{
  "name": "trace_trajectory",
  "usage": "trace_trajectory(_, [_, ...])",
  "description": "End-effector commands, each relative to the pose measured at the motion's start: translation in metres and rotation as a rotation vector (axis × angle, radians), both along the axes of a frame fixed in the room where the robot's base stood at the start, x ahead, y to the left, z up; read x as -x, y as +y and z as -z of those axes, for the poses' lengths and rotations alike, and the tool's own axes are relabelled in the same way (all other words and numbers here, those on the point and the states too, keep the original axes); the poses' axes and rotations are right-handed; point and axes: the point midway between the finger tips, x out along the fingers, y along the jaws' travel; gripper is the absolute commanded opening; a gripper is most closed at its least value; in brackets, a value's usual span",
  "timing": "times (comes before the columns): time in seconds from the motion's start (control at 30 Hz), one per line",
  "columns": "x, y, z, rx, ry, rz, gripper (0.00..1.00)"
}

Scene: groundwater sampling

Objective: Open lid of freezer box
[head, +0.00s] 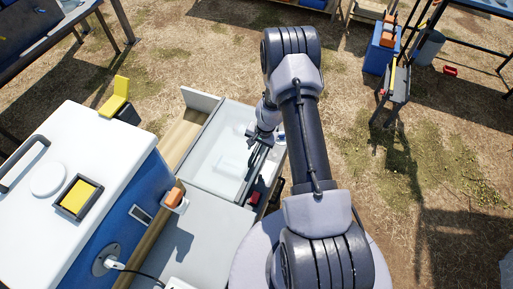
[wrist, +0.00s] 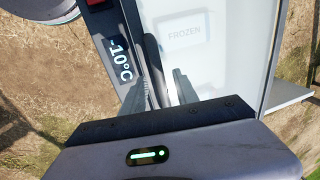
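The freezer box (head: 216,128) is a low white bin in the middle of the head view, with a pale, glassy top that looks closed. In the wrist view, a "FROZEN" label (wrist: 184,36) shows on or through the pale lid (wrist: 225,70). A dark front strip of the box (wrist: 119,62) reads "-10°C". My gripper (wrist: 160,88) points down at the box's near right edge; it also shows in the head view (head: 254,158). Its two fingers stand apart on either side of a dark strip along the lid edge. Contact cannot be told.
A blue cooler with a white lid (head: 100,133) stands close on the left. A grey counter (head: 200,225) lies in front of the box, with an orange-topped item (head: 175,198) at its edge. Tables and a blue bin (head: 379,51) stand farther off on dry ground.

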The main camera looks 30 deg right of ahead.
Motion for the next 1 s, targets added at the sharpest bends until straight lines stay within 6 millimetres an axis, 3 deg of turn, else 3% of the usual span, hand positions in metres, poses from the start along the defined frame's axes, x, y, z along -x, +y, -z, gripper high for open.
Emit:
trace_trajectory(0.07, [0.0001,0.0000,-0.0003,0.000,0.000,0.000,0.34])
trace_trajectory(0.23, [0.0002,0.0001,-0.0003,0.000,0.000,0.000,0.01])
trace_trajectory(1.0, [0.0004,0.0002,-0.0004,-0.001,0.001,0.001,0.00])
